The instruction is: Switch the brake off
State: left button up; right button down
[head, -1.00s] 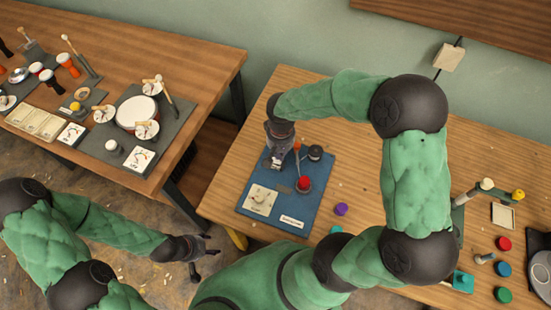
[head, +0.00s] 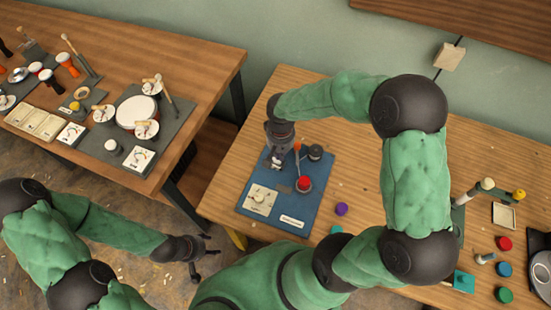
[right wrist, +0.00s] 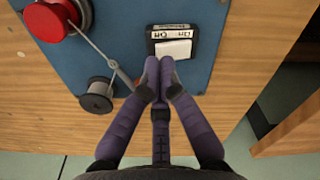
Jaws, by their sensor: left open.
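A white rocker switch (right wrist: 174,49) in a black frame sits on the blue board (right wrist: 126,58) in the right wrist view. Small labels on its far side seem to read On and Off. My right gripper (right wrist: 158,70) is shut and empty, fingertips together at the switch's near edge; I cannot tell whether they touch it. In the head view my right gripper (head: 277,160) reaches down over the back left of the blue board (head: 312,205) and mostly hides the switch. My left gripper (head: 210,256) is open and empty, off to the left, away from the board.
On the board are a red button (head: 304,183), a lever with an orange tip (head: 297,147), a dark spool (head: 315,153) and a cream dial panel (head: 259,199). A purple knob (head: 341,209) lies beside it. Another table (head: 205,65) with drums stands left, across a gap.

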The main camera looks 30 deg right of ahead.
jog(key=shift+f+b, duration=0.8)
jog(key=shift+f, duration=0.25)
dwell(0.6)
jog(key=shift+r, duration=0.15)
jog(key=shift+r+p, duration=2.6)
jog(key=shift+r, duration=0.8)
